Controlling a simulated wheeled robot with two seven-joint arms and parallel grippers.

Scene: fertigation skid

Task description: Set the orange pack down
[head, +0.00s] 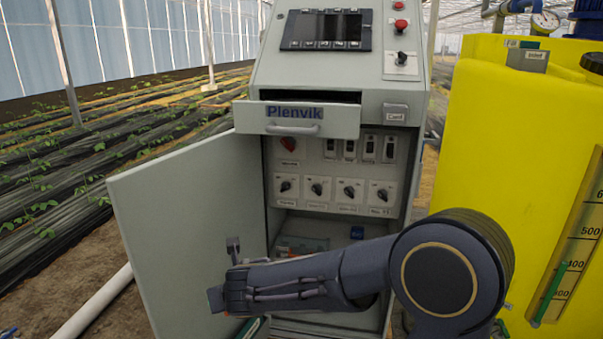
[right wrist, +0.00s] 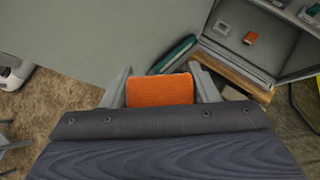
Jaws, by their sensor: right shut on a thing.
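The orange pack (right wrist: 160,90) is between the two fingers of my right gripper (right wrist: 161,76), which is shut on it. In the head view my right arm reaches across from the right, and only a sliver of orange (head: 215,297) shows at the end of my right gripper (head: 222,291). The pack is held in front of the open cabinet door, low down beside the cabinet opening. No surface is seen touching it. My left gripper is in neither view.
The grey Plenvik cabinet (head: 405,95) has its door (head: 180,215) swung open to the left and a drawer (head: 345,121) partly out. A dark green object (right wrist: 174,53) lies near its base. Small items sit inside. A yellow tank (head: 495,130) stands at right.

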